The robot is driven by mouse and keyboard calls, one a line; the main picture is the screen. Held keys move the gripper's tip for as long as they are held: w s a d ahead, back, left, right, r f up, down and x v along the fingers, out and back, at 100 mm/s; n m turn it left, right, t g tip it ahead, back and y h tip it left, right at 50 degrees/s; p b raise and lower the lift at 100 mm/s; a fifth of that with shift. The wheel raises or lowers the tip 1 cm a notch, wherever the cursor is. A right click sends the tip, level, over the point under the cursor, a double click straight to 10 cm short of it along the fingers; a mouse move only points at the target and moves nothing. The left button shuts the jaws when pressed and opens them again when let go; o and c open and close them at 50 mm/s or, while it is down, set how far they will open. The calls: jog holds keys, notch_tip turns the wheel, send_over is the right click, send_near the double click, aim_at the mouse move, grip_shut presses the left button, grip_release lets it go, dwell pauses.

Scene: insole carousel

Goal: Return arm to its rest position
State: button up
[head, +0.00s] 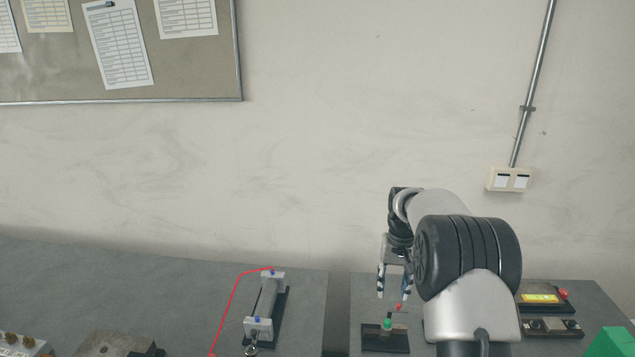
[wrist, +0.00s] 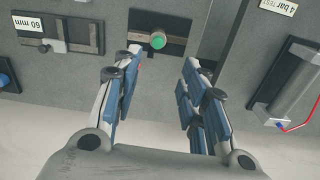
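My gripper (head: 394,293) hangs pointing down over the right-hand grey bench, above a black plate with a green button (head: 387,324). In the wrist view its two blue-padded fingers (wrist: 163,60) are spread apart with nothing between them. The green button (wrist: 158,40) and its dark plate show just beyond the fingertips; the fingers appear apart from it. My arm is bent, with its large dark joint to the right of the gripper in the head view.
A cylinder with a red tube (head: 265,303) stands on the left bench; a dark gap separates the benches. A "60 mm" label (wrist: 28,22) marks a slide fixture (wrist: 66,46).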

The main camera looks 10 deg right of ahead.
jog(key=s+a+r+n+t+b, duration=0.1)
jog(key=s+a+r, duration=0.3)
jog(key=s+r, duration=0.4)
jog(key=s+a+r+t+b, duration=0.1)
jog(key=s+a+r, duration=0.2)
jog(key=s+r, duration=0.45)
jog(key=s+a+f+n+t+b, duration=0.1)
jog(key=s+a, duration=0.1)
jog(key=s, duration=0.9)
jog(key=s+a+f+n+t, duration=0.1)
jog(key=s+a, duration=0.2)
jog(key=s, duration=0.8)
jog(key=shift+s+f+b, duration=0.25)
jog(key=shift+s+b, duration=0.15)
jog(key=shift+c, duration=0.7)
